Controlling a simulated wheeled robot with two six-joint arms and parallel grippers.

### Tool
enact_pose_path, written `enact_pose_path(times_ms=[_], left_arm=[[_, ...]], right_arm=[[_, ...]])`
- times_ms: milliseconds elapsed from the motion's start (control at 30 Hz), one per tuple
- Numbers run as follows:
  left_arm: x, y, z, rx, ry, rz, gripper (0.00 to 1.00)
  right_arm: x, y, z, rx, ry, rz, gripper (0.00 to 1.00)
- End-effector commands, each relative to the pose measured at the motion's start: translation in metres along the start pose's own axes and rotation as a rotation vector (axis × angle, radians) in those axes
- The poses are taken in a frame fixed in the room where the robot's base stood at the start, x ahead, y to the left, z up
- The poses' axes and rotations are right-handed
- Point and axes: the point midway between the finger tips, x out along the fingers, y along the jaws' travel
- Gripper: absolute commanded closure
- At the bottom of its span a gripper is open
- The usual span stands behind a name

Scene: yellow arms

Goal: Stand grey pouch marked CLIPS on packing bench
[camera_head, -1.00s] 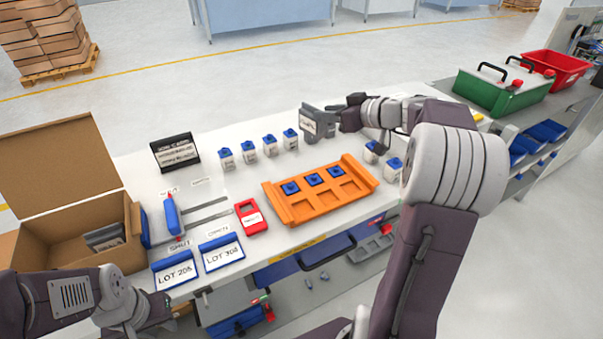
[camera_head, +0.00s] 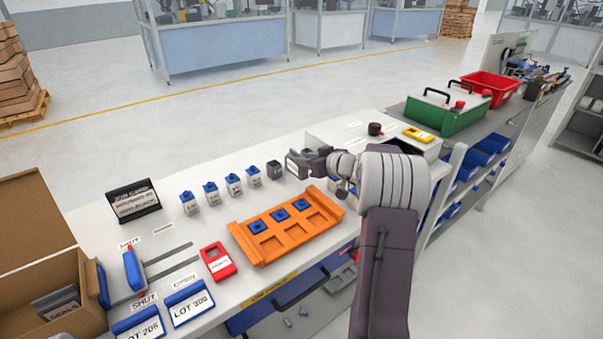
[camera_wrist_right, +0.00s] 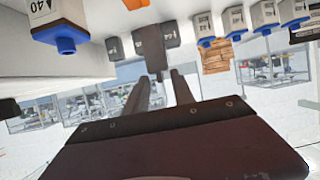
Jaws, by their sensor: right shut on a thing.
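The grey pouch (camera_head: 296,166) is at the tip of my right gripper (camera_head: 313,163) in the head view, over the back part of the white packing bench (camera_head: 215,225). The right gripper is shut on it. Its marking cannot be read, and I cannot tell whether its base touches the bench. In the right wrist view, which looks upside down, a dark grey shape (camera_wrist_right: 150,46) lies beyond the two fingers (camera_wrist_right: 160,88). My left gripper is out of view.
A dark small box (camera_head: 274,169) stands just left of the pouch, beside several blue-capped bottles (camera_head: 232,184). An orange tray (camera_head: 265,250) lies in front. A job card stand (camera_head: 134,202), red case (camera_head: 217,261) and carton (camera_head: 75,300) are further left. A green crate (camera_head: 445,115) is at right.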

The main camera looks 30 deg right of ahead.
Motion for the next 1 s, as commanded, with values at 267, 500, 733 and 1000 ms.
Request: enact_pose_path(times_ms=[267,500,733,1000], left_arm=[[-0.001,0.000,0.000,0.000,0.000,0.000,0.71],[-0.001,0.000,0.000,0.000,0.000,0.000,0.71],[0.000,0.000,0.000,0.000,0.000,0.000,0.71],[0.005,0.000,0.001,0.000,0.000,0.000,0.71]], right_arm=[[0.015,-0.004,0.009,0.001,-0.001,-0.001,1.00],[0.027,-0.004,0.039,-0.001,0.000,0.000,1.00],[0.027,-0.003,0.039,-0.002,0.001,0.000,1.00],[0.028,-0.003,0.041,-0.001,0.000,0.000,0.53]])
